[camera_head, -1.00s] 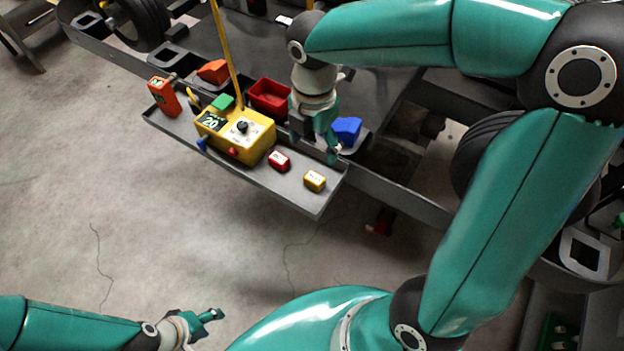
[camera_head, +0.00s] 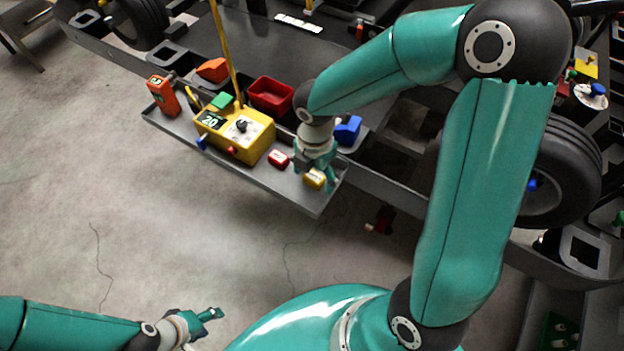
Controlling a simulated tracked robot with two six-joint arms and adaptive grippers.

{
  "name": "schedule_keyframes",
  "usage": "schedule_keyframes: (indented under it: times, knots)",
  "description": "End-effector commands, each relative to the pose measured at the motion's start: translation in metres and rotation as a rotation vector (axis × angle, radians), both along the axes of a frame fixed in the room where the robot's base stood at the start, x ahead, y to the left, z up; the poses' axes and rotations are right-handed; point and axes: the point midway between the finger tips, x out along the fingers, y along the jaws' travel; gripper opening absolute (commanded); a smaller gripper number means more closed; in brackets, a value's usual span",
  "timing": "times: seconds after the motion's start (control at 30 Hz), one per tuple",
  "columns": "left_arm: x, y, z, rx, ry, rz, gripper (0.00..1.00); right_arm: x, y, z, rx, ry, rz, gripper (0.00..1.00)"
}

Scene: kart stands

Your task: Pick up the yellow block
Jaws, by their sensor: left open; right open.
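The small yellow block (camera_head: 313,180) sits on the grey tray (camera_head: 262,181) near its right end, with a pale label on it. My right gripper (camera_head: 316,181) is open and right over the yellow block, its fingers pointing down and partly hiding it. I cannot tell whether the fingers touch the block. My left gripper (camera_head: 207,324) is open and empty, low in the picture over the floor, far from the tray.
A small red block (camera_head: 278,158) lies left of the yellow one. Further left are a yellow control box (camera_head: 236,134) and an orange device (camera_head: 163,96). Behind are a red bin (camera_head: 270,95) and a blue block (camera_head: 348,131). A tyre (camera_head: 560,178) stands at right.

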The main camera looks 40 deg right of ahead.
Motion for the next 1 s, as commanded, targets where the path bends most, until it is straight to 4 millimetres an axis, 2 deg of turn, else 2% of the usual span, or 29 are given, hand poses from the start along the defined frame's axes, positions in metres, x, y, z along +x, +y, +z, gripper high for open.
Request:
schedule_keyframes:
  times: [0.17, 0.4, 0.5, 0.83, 1.0]
  knots:
    - [0.0, 0.0, 0.0, 0.0, 0.0, 0.0, 0.52, 0.0, 0.0, 0.0, 0.0, 0.001, 0.0, 0.74]
    - [0.0, 0.0, 0.0, 0.0, 0.0, 0.0, 0.52, 0.0, 0.0, 0.0, 0.0, 0.0, -0.001, 0.34]
    - [0.0, 0.0, 0.0, 0.0, 0.0, 0.0, 0.52, 0.0, 0.0, 0.0, 0.0, 0.0, -0.001, 0.22]
    - [0.0, 0.0, 0.0, 0.0, 0.0, 0.0, 0.52, 0.0, 0.0, 0.002, 0.0, 0.0, -0.001, 0.22]
    - [0.0, 0.0, 0.001, 0.0, 0.0, 0.0, 0.52, 0.001, 0.0, 0.012, -0.001, -0.003, -0.001, 0.22]
